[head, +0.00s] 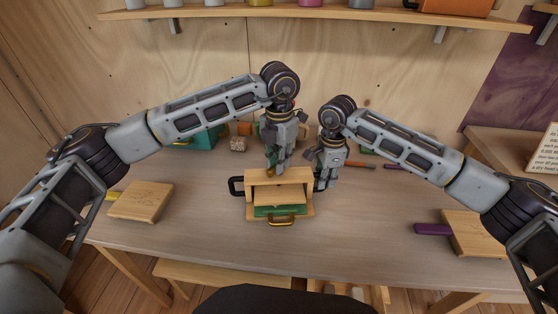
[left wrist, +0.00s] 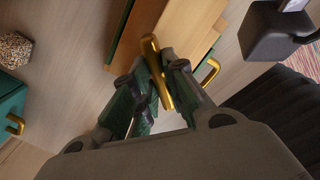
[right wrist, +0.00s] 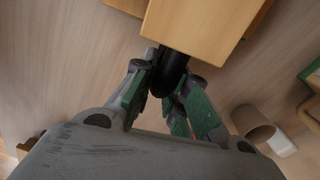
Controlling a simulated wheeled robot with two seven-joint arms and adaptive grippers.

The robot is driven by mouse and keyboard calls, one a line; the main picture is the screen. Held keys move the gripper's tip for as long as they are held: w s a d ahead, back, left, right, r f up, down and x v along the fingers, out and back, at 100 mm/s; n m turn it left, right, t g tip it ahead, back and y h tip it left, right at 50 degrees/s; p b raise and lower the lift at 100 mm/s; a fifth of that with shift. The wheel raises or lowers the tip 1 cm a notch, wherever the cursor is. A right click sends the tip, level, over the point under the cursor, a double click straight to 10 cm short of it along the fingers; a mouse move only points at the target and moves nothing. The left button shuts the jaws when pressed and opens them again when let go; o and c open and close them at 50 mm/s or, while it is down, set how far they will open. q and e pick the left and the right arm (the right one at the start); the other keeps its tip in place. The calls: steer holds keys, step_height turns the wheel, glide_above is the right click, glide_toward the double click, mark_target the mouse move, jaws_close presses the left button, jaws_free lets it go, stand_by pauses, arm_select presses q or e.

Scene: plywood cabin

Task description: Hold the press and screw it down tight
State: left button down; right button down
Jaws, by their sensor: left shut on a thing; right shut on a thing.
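The press (head: 279,177) is a light wooden frame on the middle of the table, with a green layer (head: 280,210) low inside, a brass handle (head: 281,222) at its front and a black side handle (head: 235,186) on its left. My left gripper (head: 272,168) comes down from above and is shut on the press's brass screw bar (left wrist: 154,62). My right gripper (head: 323,183) is at the press's right side and is shut on the black right handle (right wrist: 173,70).
A wooden board (head: 142,201) lies at left and another board (head: 478,233) with a purple handle at right. A teal box (head: 197,138) and a rough block (head: 237,144) stand behind. A shelf (head: 320,13) hangs above. The table's front is clear on both sides of the press.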

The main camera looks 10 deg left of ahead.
arm_select(q)
steer(key=m, duration=0.4)
steer(key=shift+a+m, duration=0.1)
steer(key=shift+m, duration=1.8)
arm_select(e)
steer(key=shift+d, duration=0.1)
arm_select(q)
steer(key=c, duration=1.4)
jaws_free()
steer(key=shift+c, duration=0.2)
step_height(320, 180, up, 12)
arm_select(e)
steer(key=c, duration=1.3)
jaws_free()
steer(key=shift+c, duration=0.2)
